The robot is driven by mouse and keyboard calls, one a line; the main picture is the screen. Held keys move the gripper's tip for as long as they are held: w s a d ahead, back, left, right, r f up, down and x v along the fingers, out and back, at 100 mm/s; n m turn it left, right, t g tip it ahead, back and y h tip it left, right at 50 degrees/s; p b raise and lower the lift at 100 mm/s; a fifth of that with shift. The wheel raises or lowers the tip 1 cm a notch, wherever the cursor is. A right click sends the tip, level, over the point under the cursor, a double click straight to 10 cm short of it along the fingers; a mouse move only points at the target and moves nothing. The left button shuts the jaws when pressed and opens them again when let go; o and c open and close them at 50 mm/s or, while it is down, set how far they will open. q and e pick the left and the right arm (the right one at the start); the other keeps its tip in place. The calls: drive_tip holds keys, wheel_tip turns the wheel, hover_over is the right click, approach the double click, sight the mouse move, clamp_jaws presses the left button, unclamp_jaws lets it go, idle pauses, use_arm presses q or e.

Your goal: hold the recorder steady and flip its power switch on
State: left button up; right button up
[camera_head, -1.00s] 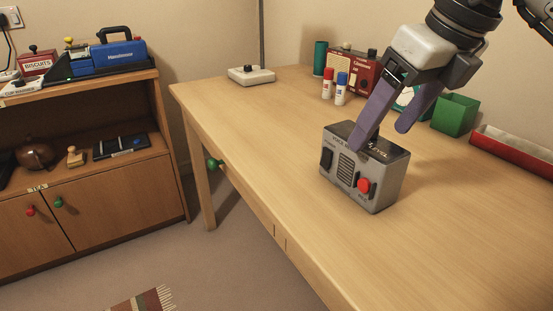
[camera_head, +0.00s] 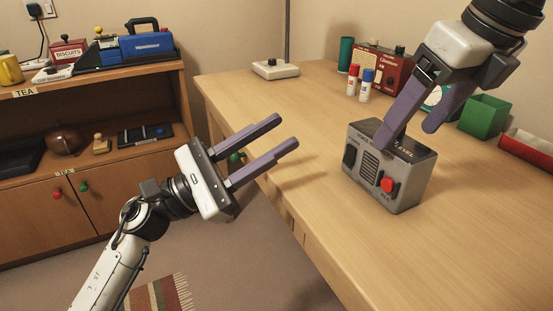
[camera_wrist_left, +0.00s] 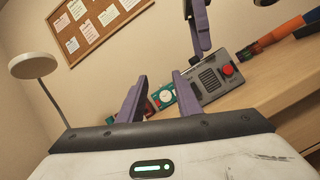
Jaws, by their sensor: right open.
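The grey recorder (camera_head: 376,172) stands upright on the wooden desk, with a black switch (camera_head: 349,157) at the left of its front, a speaker grille and a red button (camera_head: 387,185). It also shows in the left wrist view (camera_wrist_left: 211,80). My right gripper (camera_head: 407,136) is open above the recorder. One finger overlaps its top and the other appears behind; contact cannot be told. My left gripper (camera_head: 289,131) is open and empty, left of the recorder near the desk's front edge, its fingers pointing toward the desk. Its fingers also show in the left wrist view (camera_wrist_left: 158,84).
Behind the recorder are a red radio (camera_head: 378,70), two small bottles (camera_head: 359,82), a green box (camera_head: 486,116) and a red tray (camera_head: 530,150). A lamp base (camera_head: 275,69) stands at the far end. The desk left of the recorder is clear.

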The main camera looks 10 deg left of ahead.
sight(382, 164)
use_arm(q)
drive_tip(key=m+g, duration=0.1)
drive_tip(key=m, duration=0.2)
drive_tip(key=d+f+m+g, duration=0.1)
drive_tip(key=m+g, duration=0.1)
drive_tip(key=m, duration=0.1)
drive_tip(key=m+g+y, duration=0.1)
drive_tip(key=m, duration=0.2)
drive_tip(key=shift+d+f+g, duration=0.25)
drive_tip(key=shift+d+g, duration=0.05)
drive_tip(key=shift+g, duration=0.1)
drive_tip(key=m, duration=0.1)
drive_tip(key=f+m+g+y, duration=0.1)
drive_tip(key=m, duration=0.1)
drive_tip(key=f+m+y, duration=0.1)
drive_tip(key=shift+w+a+g, duration=0.15)
drive_tip(key=shift+g, duration=0.15)
drive_tip(key=shift+w+a+f+m+g+y, duration=0.15)
drive_tip(key=shift+f+m+y, duration=0.1)
drive_tip(key=shift+m, duration=0.2)
drive_tip(key=shift+s+a+f+m+g+y, duration=0.15)
drive_tip(key=shift+m+y, duration=0.1)
drive_tip(key=shift+m, duration=0.2)
use_arm(e)
drive_tip(key=shift+f, duration=0.2)
use_arm(q)
drive_tip(key=shift+w+d, duration=0.1)
use_arm(e)
drive_tip(key=x, duration=1)
